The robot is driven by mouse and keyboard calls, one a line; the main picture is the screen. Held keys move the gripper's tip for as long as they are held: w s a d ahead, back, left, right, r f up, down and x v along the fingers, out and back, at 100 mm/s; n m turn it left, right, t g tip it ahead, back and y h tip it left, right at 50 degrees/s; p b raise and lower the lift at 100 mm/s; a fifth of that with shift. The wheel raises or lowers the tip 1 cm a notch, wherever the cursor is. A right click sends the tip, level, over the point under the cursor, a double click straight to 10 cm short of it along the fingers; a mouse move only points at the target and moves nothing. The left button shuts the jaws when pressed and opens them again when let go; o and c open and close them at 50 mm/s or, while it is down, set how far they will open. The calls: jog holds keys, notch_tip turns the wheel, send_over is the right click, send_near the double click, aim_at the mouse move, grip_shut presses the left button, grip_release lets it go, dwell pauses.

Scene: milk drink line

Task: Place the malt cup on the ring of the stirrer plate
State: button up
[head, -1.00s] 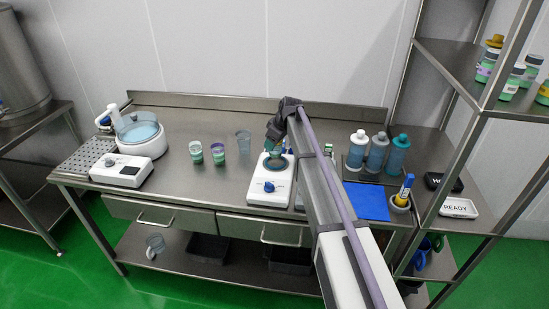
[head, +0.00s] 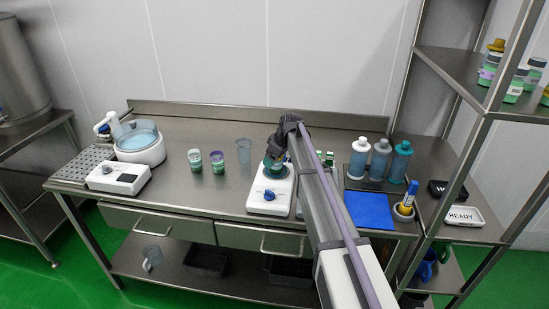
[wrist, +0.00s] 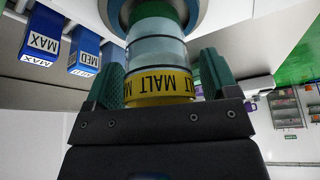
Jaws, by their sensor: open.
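The malt cup (wrist: 156,55), clear with a yellow MALT band, stands between the fingers of my gripper (wrist: 160,80) in the wrist view. The green fingers are open, one on each side of the cup, with a narrow gap showing on the right. The cup's far end meets the round grey-blue ring (wrist: 200,12) at the top of that view; exact seating is hard to tell. In the head view my gripper (head: 274,163) is over the white stirrer plate (head: 268,200) with its blue knob. The arm and gripper hide most of the cup and ring there.
Two green-filled cups (head: 195,160) (head: 216,160) and an empty clear cup (head: 243,150) stand left of the stirrer plate. Bottles (head: 380,160) and a blue mat (head: 370,210) are right.

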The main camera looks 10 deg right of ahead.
jog(key=shift+r, duration=0.1)
jog(key=shift+r+p, duration=0.25)
jog(key=shift+p, duration=0.1)
jog(key=p+v, duration=1.1)
jog(key=v, duration=0.1)
jog(key=s+a+m+g+h, duration=0.1)
jog(key=s+m, duration=0.3)
jog(key=s, duration=1.4)
jog(key=s+a+f+m+g+h, duration=0.1)
jog(key=s+m, duration=0.4)
jog(key=s, duration=1.4)
jog(key=shift+s+a+f+m+g+h, duration=0.2)
jog(key=shift+a+f+m+g+h, duration=0.15)
jog(key=shift+a+g+h, duration=0.25)
jog(key=shift+d+f+b, duration=0.15)
jog(key=shift+f+b, duration=0.45)
jog(key=shift+b, duration=0.15)
